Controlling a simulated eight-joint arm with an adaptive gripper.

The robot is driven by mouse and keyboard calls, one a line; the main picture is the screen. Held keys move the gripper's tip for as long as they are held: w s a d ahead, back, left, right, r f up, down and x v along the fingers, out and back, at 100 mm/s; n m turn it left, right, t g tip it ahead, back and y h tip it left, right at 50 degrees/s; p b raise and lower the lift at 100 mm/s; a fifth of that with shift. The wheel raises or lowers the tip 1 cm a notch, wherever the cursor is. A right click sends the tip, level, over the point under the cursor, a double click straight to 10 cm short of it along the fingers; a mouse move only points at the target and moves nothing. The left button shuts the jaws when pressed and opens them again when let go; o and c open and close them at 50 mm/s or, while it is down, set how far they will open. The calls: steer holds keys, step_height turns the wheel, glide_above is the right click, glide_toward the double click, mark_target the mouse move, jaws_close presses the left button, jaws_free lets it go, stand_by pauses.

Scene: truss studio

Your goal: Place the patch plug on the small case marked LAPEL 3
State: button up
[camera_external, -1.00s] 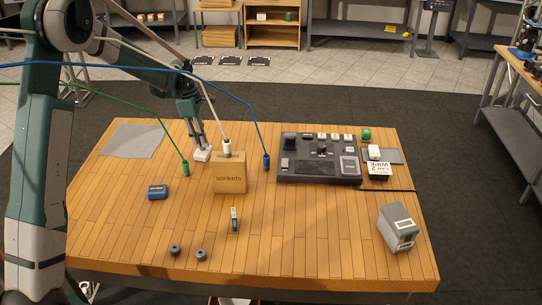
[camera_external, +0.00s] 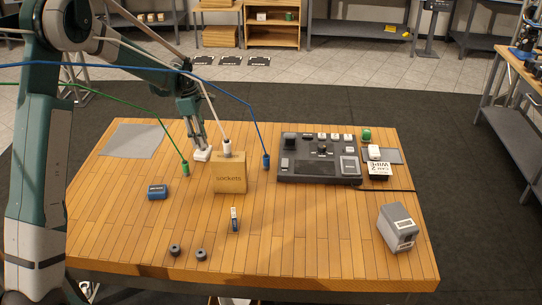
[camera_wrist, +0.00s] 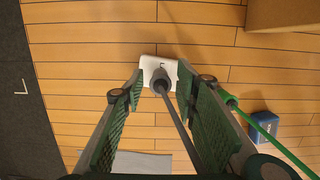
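My gripper (camera_wrist: 160,88) points down near the table's back left, also seen in the external view (camera_external: 202,146). Its fingers are apart, one on each side of a grey plug with a grey cable (camera_wrist: 161,78), with a visible gap on both sides. The plug appears over a small white block (camera_wrist: 149,65), which also shows under the fingers in the external view (camera_external: 202,155). Whether they touch is unclear. The block bears a dark mark too small to read. A small blue case with a pale label (camera_external: 157,192) lies front-left; its text is unreadable. It also shows in the wrist view (camera_wrist: 265,124).
A cardboard box marked sockets (camera_external: 230,180) stands right of my gripper, with a white plug (camera_external: 227,147) at its top. A green plug (camera_external: 185,169) and blue plug (camera_external: 266,161) hang on cables nearby. A mixer (camera_external: 320,170) is right.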

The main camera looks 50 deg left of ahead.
step_height(320, 180, up, 11)
steer(key=s+a, duration=0.1)
steer(key=shift+r, duration=0.2)
steer(key=shift+s+a, duration=0.1)
stand_by(0.7)
stand_by(0.3)
steer(key=s+d+r+m+t+y, duration=0.1)
steer(key=s+d+r+m, duration=0.3)
steer(key=d, duration=0.6)
steer(key=s+d+r+m+t, duration=0.15)
steer(key=d+r+m, duration=0.35)
steer(key=d, duration=0.5)
steer(key=s+d+r+m+y, duration=0.1)
steer(key=s+d+r+m, duration=0.25)
steer(key=d+r, duration=0.45)
steer(key=s+d+f+m+t, duration=0.1)
steer(key=s+d+f+m, duration=0.2)
steer(key=s+d+m, duration=0.4)
steer(key=s+d+f+m+t, duration=0.2)
steer(key=s+d+m, duration=0.5)
steer(key=s+d, duration=0.7)
steer(key=shift+s+d+f+h, duration=0.3)
steer(key=shift+d+f+h, duration=0.15)
steer(key=shift+d, duration=0.45)
